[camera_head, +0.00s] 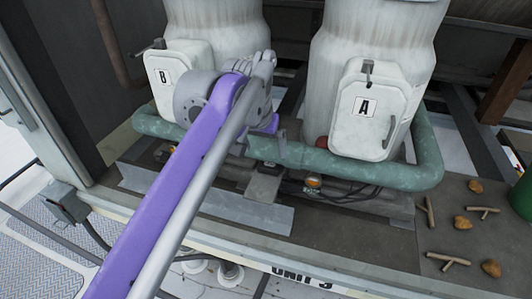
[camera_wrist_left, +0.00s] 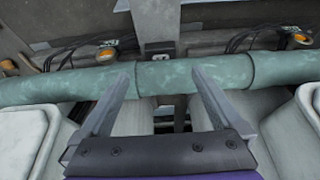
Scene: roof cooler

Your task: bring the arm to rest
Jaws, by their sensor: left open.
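My left arm reaches in from the lower left in the head view, purple and grey, up to the space between two white tanks. My left gripper (camera_wrist_left: 160,100) is open and empty in the left wrist view, its two fingers spread apart. A green pipe (camera_wrist_left: 165,78) crosses behind the fingertips; I cannot tell whether they touch it. In the head view the gripper is mostly hidden by its own wrist, close to the green pipe (camera_head: 350,170). My right gripper is not in view.
White tanks carry hatch B (camera_head: 182,88) and hatch A (camera_head: 368,110). Cables and an orange-capped fitting (camera_head: 313,183) lie under the pipe. Twigs (camera_head: 447,261) and brown lumps (camera_head: 461,223) lie at the right, beside a green object (camera_head: 523,193). A dark post stands at the left.

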